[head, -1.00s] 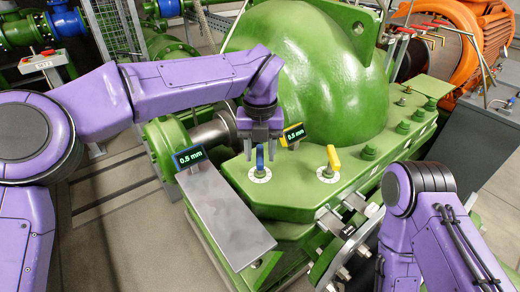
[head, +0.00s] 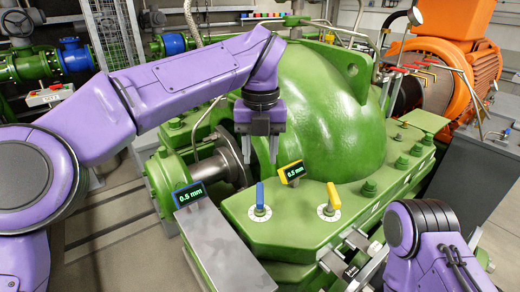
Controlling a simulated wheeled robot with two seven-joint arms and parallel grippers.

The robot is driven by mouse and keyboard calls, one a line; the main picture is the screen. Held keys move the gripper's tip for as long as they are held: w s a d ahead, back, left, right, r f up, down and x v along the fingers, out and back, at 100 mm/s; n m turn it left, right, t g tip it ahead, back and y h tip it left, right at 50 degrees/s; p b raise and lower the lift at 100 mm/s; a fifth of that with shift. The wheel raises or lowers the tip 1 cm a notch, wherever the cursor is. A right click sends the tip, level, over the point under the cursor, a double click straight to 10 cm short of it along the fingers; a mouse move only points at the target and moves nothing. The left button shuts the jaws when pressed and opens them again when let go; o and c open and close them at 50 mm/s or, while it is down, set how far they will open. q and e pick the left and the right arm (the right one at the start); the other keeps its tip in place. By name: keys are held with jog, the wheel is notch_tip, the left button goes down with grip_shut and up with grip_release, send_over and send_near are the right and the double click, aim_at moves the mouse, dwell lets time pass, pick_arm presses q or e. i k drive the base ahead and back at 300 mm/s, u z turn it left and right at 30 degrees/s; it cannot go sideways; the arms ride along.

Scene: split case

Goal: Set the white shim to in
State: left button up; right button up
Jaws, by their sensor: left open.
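Pale metal tabs and a dark piece stick out from the green case's front right edge; one pale tab (head: 356,240) and the dark piece (head: 350,271) show. I cannot tell which, if any, is the white shim. A blue lever (head: 259,195) and a yellow lever (head: 333,196) stand upright on white dials on the case top. A blue-framed display (head: 190,194) and a yellow-framed display (head: 292,172) both read 0.5 mm. My left gripper (head: 260,158) points down, open and empty, above and behind the blue lever. My right gripper is out of view.
The green domed casing (head: 340,120) rises behind the levers. A grey plate (head: 225,250) lies left of the case top. My right arm stands at the lower right, close to the case's edge. An orange motor (head: 455,75) is at the back right.

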aim_at(373, 249)
jog(key=k, duration=1)
